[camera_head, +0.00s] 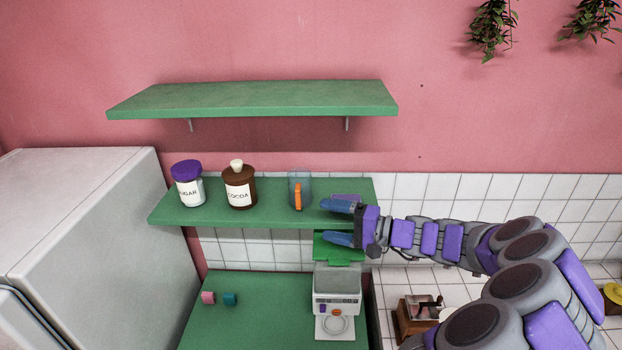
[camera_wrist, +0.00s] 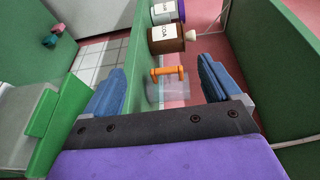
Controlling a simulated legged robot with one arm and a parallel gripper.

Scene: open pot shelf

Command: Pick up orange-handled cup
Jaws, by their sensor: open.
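The orange-handled cup (camera_head: 306,186) is clear bluish glass and stands upright on the lower green shelf, right of the cocoa jar. Its orange handle (camera_head: 298,197) faces the front. My gripper (camera_head: 340,222) is to the right of the cup, with its blue fingers apart and empty, pointing left. In the wrist view the cup (camera_wrist: 174,90) shows between and ahead of the two fingers, with the orange handle across it. The cup looks apart from both fingers.
A brown cocoa jar (camera_head: 239,187) and a purple-lidded sugar jar (camera_head: 188,184) stand left of the cup on the lower shelf (camera_head: 220,216). An empty upper shelf (camera_head: 250,98) hangs above. A coffee machine (camera_head: 336,300) stands below my gripper, and a fridge (camera_head: 80,220) is at left.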

